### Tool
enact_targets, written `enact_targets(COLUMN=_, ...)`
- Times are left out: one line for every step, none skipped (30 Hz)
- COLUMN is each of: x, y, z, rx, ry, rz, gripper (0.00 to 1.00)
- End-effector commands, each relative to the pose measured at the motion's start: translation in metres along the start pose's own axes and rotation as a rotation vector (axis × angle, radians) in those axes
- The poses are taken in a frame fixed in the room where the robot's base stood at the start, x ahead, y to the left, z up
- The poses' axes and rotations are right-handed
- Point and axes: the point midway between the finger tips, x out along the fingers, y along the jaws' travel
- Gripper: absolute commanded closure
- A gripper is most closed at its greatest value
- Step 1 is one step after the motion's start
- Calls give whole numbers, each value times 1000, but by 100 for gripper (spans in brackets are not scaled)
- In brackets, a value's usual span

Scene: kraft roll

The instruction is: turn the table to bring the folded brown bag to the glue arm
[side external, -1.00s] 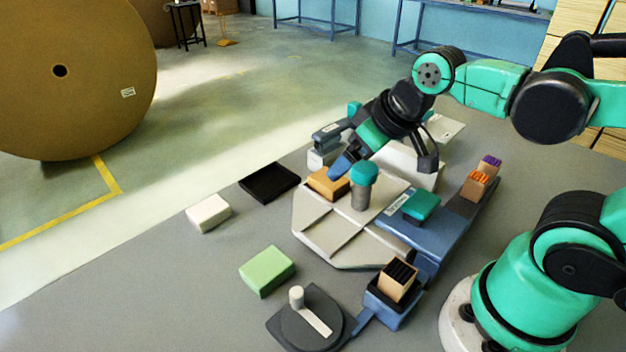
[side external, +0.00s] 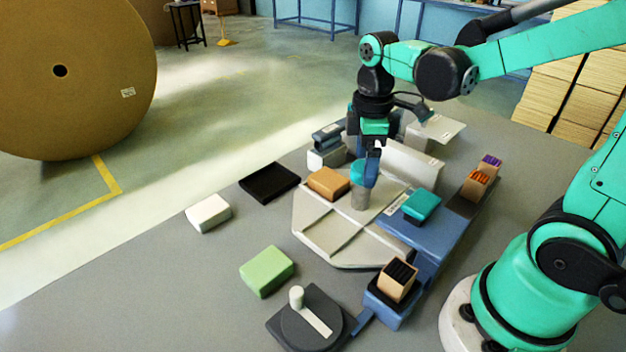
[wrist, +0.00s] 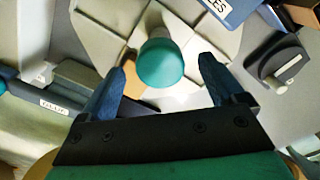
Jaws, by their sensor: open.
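The folded brown bag (side external: 328,183) lies on the pale turntable (side external: 330,243), in a section at its back left. A teal-capped knob (side external: 357,173) stands at the table's centre. My gripper (side external: 368,182) points down over the knob, open. In the wrist view, the knob's cap (wrist: 161,64) shows between my fingers with gaps on both sides. A bit of the bag (wrist: 134,84) shows beside the left finger, the rest hidden. The glue station (side external: 326,151) stands behind the bag; its GLUE label (wrist: 54,107) shows in the wrist view.
A blue platform (side external: 428,240) with a teal block (side external: 421,204) is right of the turntable. A dark crank unit (side external: 288,333), a green block (side external: 267,270), a white block (side external: 208,213) and a black tray (side external: 269,183) lie in front and left. Grey bench is clear between them.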

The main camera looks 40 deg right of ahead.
Motion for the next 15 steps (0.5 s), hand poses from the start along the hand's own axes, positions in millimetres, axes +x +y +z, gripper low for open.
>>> enact_targets(x=3, y=0, z=0, rx=0, ry=0, rz=0, gripper=11)
enact_targets(x=5, y=0, z=0, rx=0, ry=0, rz=0, gripper=11)
enact_targets(x=6, y=0, z=0, rx=0, ry=0, rz=0, gripper=11)
enact_targets(x=7, y=0, z=0, rx=0, ry=0, rz=1, gripper=11)
enact_targets(x=7, y=0, z=0, rx=0, ry=0, rz=1, gripper=11)
enact_targets(x=8, y=0, z=0, rx=0, ry=0, rz=1, gripper=11)
enact_targets(x=8, y=0, z=0, rx=1, ry=0, rz=1, gripper=11)
enact_targets(x=8, y=0, z=0, rx=0, ry=0, rz=1, gripper=11)
enact_targets(x=8, y=0, z=0, rx=1, ry=0, rz=1, gripper=11)
enact_targets(x=8, y=0, z=0, rx=1, ry=0, rz=1, gripper=11)
enact_targets(x=8, y=0, z=0, rx=1, ry=0, rz=1, gripper=11)
enact_targets(x=8, y=0, z=0, rx=1, ry=0, rz=1, gripper=14)
enact_targets(x=7, y=0, z=0, rx=1, ry=0, rz=1, gripper=23)
enact_targets(x=7, y=0, z=0, rx=1, ry=0, rz=1, gripper=31)
enact_targets(x=7, y=0, z=0, rx=1, ry=0, rz=1, gripper=43)
